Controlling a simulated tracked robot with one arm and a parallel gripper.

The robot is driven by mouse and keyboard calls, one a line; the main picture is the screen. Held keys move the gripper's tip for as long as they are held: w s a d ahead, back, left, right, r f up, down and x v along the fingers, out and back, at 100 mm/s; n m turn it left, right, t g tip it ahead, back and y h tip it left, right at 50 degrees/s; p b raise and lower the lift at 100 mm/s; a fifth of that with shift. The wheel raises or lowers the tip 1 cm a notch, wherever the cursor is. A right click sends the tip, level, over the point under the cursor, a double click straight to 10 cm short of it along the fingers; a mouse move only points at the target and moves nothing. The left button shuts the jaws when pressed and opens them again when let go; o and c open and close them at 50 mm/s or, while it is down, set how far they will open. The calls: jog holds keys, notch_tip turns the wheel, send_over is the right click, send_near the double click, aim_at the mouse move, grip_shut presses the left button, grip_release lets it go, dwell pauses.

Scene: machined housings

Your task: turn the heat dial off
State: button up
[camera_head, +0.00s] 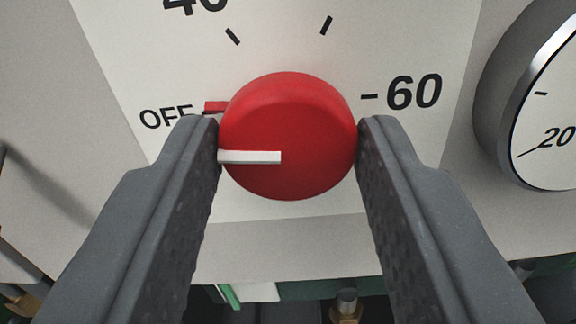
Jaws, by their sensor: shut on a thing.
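The heat dial is a round red knob (300,115) on a white scale plate in the middle of the view. Its white pointer line (250,157) lies level and points left, a little below the red mark (214,107) beside the word OFF (166,116). My gripper (288,140) is shut on the knob, with one dark grey finger at its left side and one at its right. The fingers hide parts of the plate to both sides below the knob.
The white scale plate (290,228) carries the marks 40 and 60 and short ticks. A round gauge with a metal rim (510,80) stands at the right, close to the right finger. Brass fittings and green parts (346,305) lie below the panel edge.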

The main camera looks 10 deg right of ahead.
jog(key=shift+a+f+n, duration=0.2)
jog(key=shift+f+n, duration=0.2)
jog(key=shift+n, duration=0.2)
jog(key=o, duration=1)
jog(key=shift+d+r, duration=0.15)
jog(key=shift+r, duration=0.1)
jog(key=shift+r, duration=0.1)
